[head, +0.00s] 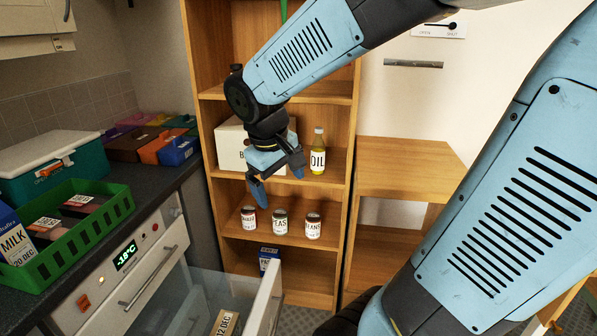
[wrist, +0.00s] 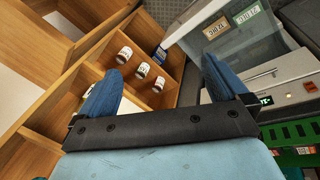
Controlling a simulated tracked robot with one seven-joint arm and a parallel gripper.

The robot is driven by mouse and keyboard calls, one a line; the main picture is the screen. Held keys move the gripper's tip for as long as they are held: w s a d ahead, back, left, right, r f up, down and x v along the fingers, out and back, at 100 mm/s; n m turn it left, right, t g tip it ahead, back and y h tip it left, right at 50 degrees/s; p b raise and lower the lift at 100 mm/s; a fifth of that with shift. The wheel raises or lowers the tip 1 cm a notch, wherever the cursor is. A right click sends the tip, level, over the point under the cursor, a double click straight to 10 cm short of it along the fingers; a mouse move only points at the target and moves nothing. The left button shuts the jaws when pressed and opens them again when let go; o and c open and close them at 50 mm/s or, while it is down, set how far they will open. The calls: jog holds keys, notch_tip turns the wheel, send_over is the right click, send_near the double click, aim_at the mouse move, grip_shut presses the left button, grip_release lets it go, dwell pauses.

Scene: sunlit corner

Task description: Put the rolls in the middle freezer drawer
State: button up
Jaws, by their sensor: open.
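My gripper (head: 277,180) is open and empty, in front of the shelf unit; its two blue fingers stand apart in the wrist view (wrist: 160,70). The freezer (head: 125,257) is at the lower left, with a display reading -18°C. A drawer (head: 265,300) below its closed upper front (head: 147,280) is pulled out; I cannot tell which level it is. It holds a labelled package (head: 226,322) marked 12 DEC; the wrist view shows two labelled packages (wrist: 217,28) (wrist: 246,15) there. Dark labelled packages (head: 82,204) lie in a green crate (head: 95,232). I cannot read which are rolls.
The crate, holding a milk carton (head: 14,238), stands on the dark counter (head: 150,180) beside a teal box (head: 50,165) and coloured bins (head: 160,142). The shelf unit (head: 345,190) holds cans (head: 280,223), an oil bottle (head: 318,150), a white box (head: 232,145) and a blue box (head: 268,256).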

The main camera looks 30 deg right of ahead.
jog(key=s+r+m+t+y, duration=0.2)
jog(key=s+r+m+t, duration=0.1)
jog(key=s+r, duration=0.3)
jog(key=shift+s+t+y, duration=0.3)
jog(key=shift+s, duration=0.7)
